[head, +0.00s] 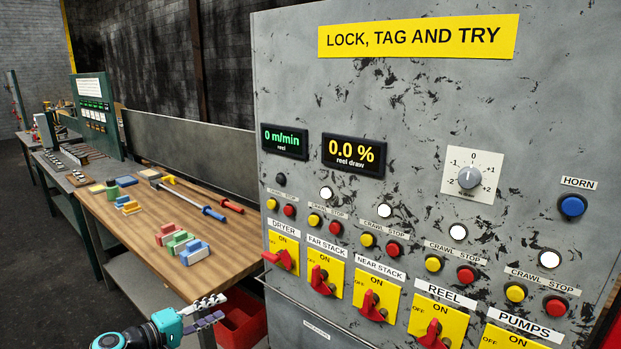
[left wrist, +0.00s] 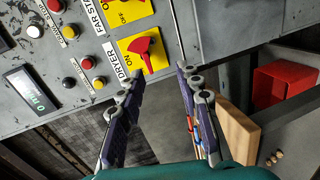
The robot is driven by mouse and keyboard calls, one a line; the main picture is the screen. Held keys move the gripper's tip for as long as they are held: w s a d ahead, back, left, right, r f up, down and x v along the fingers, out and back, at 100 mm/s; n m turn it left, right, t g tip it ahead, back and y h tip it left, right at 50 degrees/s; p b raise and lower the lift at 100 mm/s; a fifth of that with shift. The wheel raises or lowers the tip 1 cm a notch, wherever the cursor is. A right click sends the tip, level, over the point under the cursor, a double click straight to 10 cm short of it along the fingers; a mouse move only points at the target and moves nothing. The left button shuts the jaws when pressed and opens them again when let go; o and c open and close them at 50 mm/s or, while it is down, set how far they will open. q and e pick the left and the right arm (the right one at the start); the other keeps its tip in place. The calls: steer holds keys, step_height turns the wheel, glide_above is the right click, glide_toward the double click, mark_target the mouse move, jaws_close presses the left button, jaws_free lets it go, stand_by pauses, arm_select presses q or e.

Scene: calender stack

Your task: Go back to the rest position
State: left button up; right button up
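My left gripper (head: 207,311) is low in the head view, in front of the wooden bench and left of the grey control cabinet (head: 400,60). In the left wrist view its two fingers (left wrist: 160,85) stand apart with nothing between the tips. Beyond them is the red DRYER switch handle (left wrist: 145,52) on its yellow plate, apart from the fingers. In the head view the DRYER handle (head: 278,259) points to the left, while the FAR STACK handle (head: 320,280) and NEAR STACK handle (head: 371,306) stand more upright. My right gripper is in neither view.
A wooden bench (head: 150,235) at left carries coloured blocks (head: 180,244) and long-handled tools (head: 195,205). A red bin (head: 240,322) sits low beside the cabinet. A rail (head: 310,307) runs along the cabinet front below the switches. Dark floor is open at lower left.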

arm_select(q)
steer(key=s+d+f+m+g+y, duration=0.2)
steer(key=s+d+m+g+y, duration=0.25)
steer(key=s+d, duration=0.75)
steer(key=s+a+f+m+y, duration=0.1)
steer(key=s+a+m+y, duration=0.1)
steer(key=s, duration=0.5)
steer(key=s+a+f+m+y, duration=0.2)
steer(key=s+a+y, duration=0.1)
steer(key=s, duration=0.5)
steer(key=shift+f+m, duration=0.3)
steer(key=shift+m, duration=0.05)
steer(key=shift+y, duration=0.25)
steer(key=shift+c, duration=0.5)
